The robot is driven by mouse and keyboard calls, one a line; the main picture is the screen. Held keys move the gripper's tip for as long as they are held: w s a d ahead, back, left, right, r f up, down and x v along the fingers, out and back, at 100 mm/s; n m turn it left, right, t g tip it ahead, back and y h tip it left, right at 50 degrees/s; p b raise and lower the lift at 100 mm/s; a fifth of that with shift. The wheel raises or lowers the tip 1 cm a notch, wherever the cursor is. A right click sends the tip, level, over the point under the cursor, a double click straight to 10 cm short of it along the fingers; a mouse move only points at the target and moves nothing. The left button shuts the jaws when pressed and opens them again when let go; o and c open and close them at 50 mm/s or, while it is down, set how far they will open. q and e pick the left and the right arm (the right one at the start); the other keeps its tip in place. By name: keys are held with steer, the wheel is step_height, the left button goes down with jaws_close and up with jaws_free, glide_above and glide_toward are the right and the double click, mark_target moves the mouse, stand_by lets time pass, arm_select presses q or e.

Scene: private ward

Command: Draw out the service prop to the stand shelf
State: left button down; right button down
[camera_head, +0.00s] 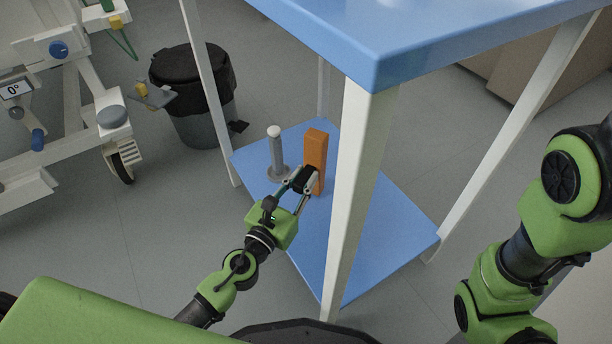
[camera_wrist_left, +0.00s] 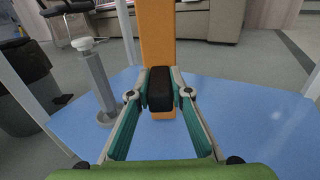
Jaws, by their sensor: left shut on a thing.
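A tall orange block (camera_head: 315,150) stands upright on the lower blue shelf (camera_head: 375,215) of the stand. It also shows in the left wrist view (camera_wrist_left: 157,40). A black piece (camera_wrist_left: 160,88) sits against its near face. My left gripper (camera_head: 300,182) reaches in over the shelf from the front left and is shut on this black piece. The fingers are on its two sides in the wrist view (camera_wrist_left: 160,95). Whether the black piece is joined to the block cannot be told. My right arm is at the right, its gripper out of sight.
A grey post with a white top (camera_head: 275,150) stands on the shelf just left of the orange block. The stand's white front leg (camera_head: 355,190) and blue top (camera_head: 430,40) are close to my left arm. A black bin (camera_head: 190,85) is behind left.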

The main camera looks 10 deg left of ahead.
arm_select(q)
steer(key=d+f, duration=0.1)
steer(key=s+d+f, duration=0.1)
steer(key=f, duration=0.1)
steer(key=shift+s, duration=0.1)
steer(key=c, duration=1.8)
jaws_free()
steer(key=shift+f, duration=0.1)
steer(key=shift+s+a, duration=0.25)
steer(key=shift+s, duration=0.2)
steer(key=s+a, duration=0.1)
steer(key=s, duration=0.1)
steer(key=s+a+r, duration=0.2)
steer(key=s, duration=0.1)
steer(key=shift+s, duration=0.3)
steer(key=shift+s+a+r, duration=0.1)
steer(key=shift+s+a, duration=0.05)
steer(key=shift+a, duration=0.05)
steer(key=shift+r, duration=0.15)
